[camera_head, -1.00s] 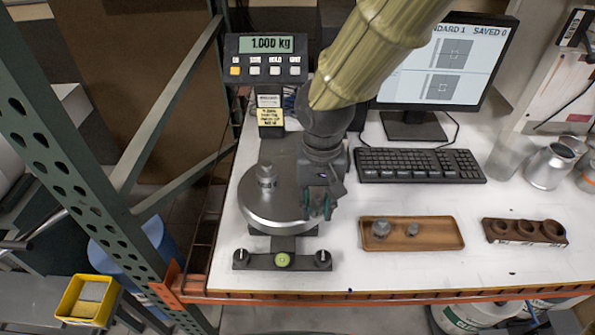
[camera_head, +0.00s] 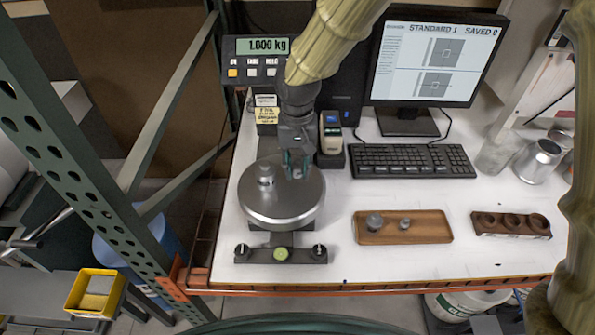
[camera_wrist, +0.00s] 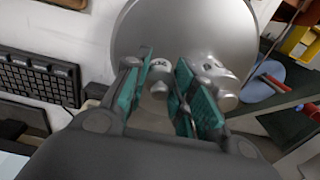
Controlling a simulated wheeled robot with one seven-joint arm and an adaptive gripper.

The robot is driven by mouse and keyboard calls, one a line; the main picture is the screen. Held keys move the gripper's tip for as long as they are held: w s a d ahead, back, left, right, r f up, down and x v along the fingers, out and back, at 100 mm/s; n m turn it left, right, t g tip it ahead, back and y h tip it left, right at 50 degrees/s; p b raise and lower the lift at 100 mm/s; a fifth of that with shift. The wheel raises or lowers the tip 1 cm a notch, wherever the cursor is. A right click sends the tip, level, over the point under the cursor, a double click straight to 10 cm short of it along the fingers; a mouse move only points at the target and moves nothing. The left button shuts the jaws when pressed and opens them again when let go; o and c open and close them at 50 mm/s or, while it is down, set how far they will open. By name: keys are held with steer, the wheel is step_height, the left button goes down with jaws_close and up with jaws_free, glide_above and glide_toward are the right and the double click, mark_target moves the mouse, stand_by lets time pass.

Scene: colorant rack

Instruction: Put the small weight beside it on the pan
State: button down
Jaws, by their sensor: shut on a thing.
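The round metal scale pan (camera_head: 282,207) stands at the left of the white table, and it also fills the top of the wrist view (camera_wrist: 215,25). A grey weight (camera_head: 265,177) with a knob stands on the pan's left side; the wrist view shows it (camera_wrist: 222,88) at the right. My gripper (camera_head: 295,163) is over the pan's back, right of that weight. Its teal-padded fingers (camera_wrist: 168,95) are shut on a small weight (camera_wrist: 160,70), mostly hidden in the head view. I cannot tell whether the held weight touches the pan. The scale display (camera_head: 263,46) reads 1.000 kg.
A wooden tray (camera_head: 432,230) with two grey weights lies right of the pan. A dark block with round holes (camera_head: 510,224) is further right. A handheld device (camera_head: 331,135) stands close behind the gripper. Keyboard (camera_head: 413,160) and monitor (camera_head: 436,62) are behind the tray.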

mark_target(297, 175)
steer(key=shift+f+p, duration=0.8)
steer(key=shift+f, duration=0.95)
steer(key=shift+f, duration=0.2)
steer(key=c, duration=1.2)
jaws_free()
steer(key=shift+r, duration=0.1)
steer(key=shift+r+b, duration=1.7)
steer(key=shift+r, duration=4.4)
